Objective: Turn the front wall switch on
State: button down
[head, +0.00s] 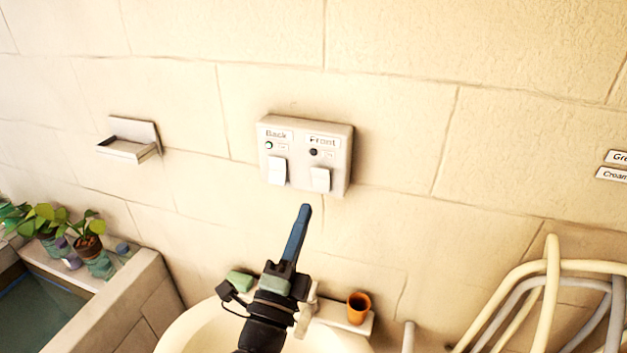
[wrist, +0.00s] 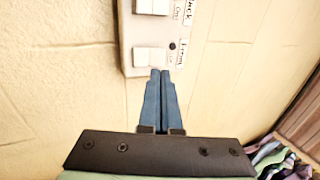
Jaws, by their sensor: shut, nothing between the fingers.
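A pale switch box (head: 345,163) is on the stone wall, with two white rocker switches. The left one, the back switch (head: 277,170), sits under the label "Back" with a green-lit indicator (head: 269,145). The right one, the front switch (head: 320,179), sits under the label "Front" with a dark indicator (head: 313,152). My gripper (head: 305,208) is shut and empty, its blue fingers pointing up just below the front switch. In the wrist view, the fingertips (wrist: 160,71) are close to the front switch (wrist: 150,56); I cannot tell whether they touch.
A round basin (head: 190,335) is below my arm, with an orange cup (head: 358,307) on a ledge at its right. Pale hoses (head: 552,290) hang at the right. An empty wall tray (head: 130,148) and potted plants (head: 88,243) are at the left. The wall around the box is clear.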

aim_at(319, 173)
jog(key=p+x, duration=0.1)
jog(key=x, duration=0.5)
jog(key=shift+w, duration=0.15)
jog(key=shift+r, duration=0.1)
jog(key=shift+w+d+r, duration=0.1)
jog(key=shift+w+r, duration=0.1)
jog(key=shift+f, duration=0.1)
